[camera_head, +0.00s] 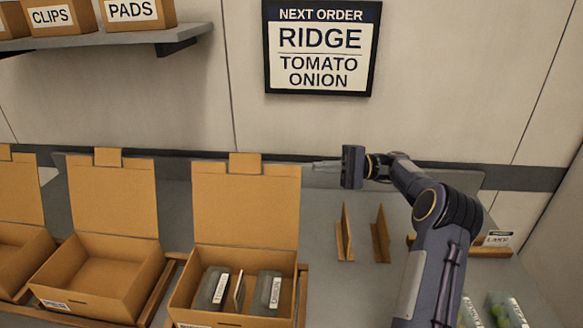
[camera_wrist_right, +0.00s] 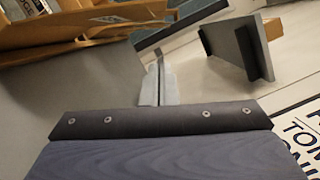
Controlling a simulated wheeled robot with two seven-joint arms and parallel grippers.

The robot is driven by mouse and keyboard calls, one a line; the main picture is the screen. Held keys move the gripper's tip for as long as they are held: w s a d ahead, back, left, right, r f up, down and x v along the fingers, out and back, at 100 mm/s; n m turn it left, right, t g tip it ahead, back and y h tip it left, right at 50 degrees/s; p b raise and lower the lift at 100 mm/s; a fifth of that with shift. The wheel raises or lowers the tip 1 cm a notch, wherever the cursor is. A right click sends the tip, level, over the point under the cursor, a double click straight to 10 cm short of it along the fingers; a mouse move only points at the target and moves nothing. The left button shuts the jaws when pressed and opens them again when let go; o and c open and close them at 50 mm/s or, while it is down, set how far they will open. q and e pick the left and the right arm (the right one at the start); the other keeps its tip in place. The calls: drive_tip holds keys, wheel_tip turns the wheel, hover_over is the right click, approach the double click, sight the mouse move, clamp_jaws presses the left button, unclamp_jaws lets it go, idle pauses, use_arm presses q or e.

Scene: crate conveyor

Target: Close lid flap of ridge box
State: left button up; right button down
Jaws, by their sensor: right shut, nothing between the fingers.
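A cardboard box (camera_head: 180,299) stands at the front middle of the head view with several small dark packets (camera_head: 240,288) inside. Its lid flap (camera_head: 245,208) stands up open at the back, with a tab (camera_head: 245,163) on top. The label on its front is cut off, so I cannot read whether it says ridge. My right gripper (camera_head: 318,163) is to the right of the upper lid, near the back wall, fingers pointing left. It is shut and empty, and apart from the lid in the picture. Its closed fingers also show in the wrist view (camera_wrist_right: 158,85). My left gripper is not in view.
Two empty open boxes, one in the middle (camera_head: 142,282) and one at the far left (camera_head: 42,250), stand left of it. Two wooden dividers (camera_head: 345,235) stand to the right. A shelf (camera_head: 180,36) is above left; an order sign (camera_head: 322,88) hangs on the wall.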

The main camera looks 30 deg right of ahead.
sight(292, 170)
drive_tip(key=a+p, duration=0.1)
drive_tip(key=a, duration=0.2)
drive_tip(key=a+r, duration=0.1)
drive_tip(key=a, duration=0.1)
drive_tip(key=a+r+p, duration=0.1)
drive_tip(key=a, duration=0.2)
drive_tip(key=shift+w+a+p, duration=0.15)
drive_tip(key=shift+a+p, duration=0.2)
drive_tip(key=shift+s+a+r, duration=0.1)
drive_tip(key=shift+s+a, duration=0.15)
drive_tip(key=shift+s, duration=0.05)
